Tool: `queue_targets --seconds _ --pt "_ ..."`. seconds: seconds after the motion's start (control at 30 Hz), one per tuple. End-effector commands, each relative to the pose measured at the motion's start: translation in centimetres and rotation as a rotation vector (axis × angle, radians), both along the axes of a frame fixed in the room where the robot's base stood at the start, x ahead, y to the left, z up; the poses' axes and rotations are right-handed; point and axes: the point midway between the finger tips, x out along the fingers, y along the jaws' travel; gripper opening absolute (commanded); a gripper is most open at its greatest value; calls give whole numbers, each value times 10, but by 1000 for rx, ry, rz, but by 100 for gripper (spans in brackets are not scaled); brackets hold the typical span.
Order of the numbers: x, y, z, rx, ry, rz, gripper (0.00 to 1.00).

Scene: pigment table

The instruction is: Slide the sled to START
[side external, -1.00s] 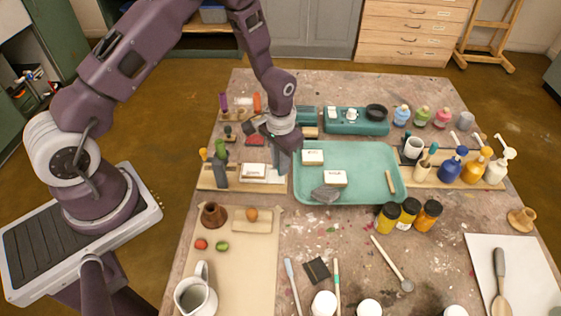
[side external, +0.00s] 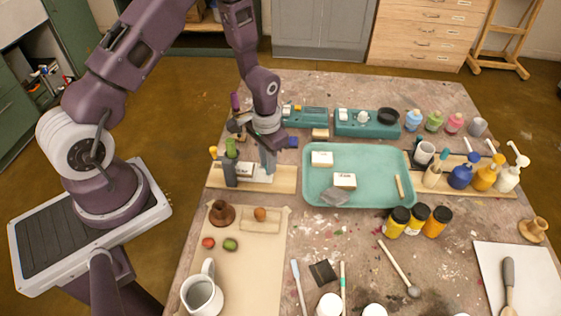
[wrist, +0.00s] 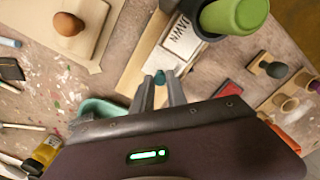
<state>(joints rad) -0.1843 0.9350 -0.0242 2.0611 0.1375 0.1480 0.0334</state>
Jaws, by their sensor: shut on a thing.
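My gripper (side external: 268,168) is low over the right end of a wooden board (side external: 284,179) on the table's left side. In the wrist view its fingertips (wrist: 161,80) are shut on a small teal knob (wrist: 159,76). I cannot tell what the knob is fixed to, or which part is the sled. A white block lettered DAWN (wrist: 181,38) lies on the board beyond the fingers; it also shows in the side view (side external: 257,172), just left of them. No START mark is readable.
A teal tray (side external: 370,165) with white blocks and a grey lump is close on the right. Teal devices (side external: 366,124) stand behind. A brown egg-shaped thing (side external: 260,213) lies in front.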

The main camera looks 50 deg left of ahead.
Motion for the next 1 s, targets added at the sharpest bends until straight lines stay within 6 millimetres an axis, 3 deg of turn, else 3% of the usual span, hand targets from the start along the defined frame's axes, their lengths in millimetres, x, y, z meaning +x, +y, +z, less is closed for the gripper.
queue_targets --seconds 0.23,0.27,0.37,0.67,1.0 --pt "1 0 1 -1 -3 -2 0" --pt "1 0 1 -1 -3 -2 20" --pt "1 0 0 -1 -3 -2 39" --pt "1 0 1 -1 -2 -1 39" --pt "1 0 61 0 -5 0 39"
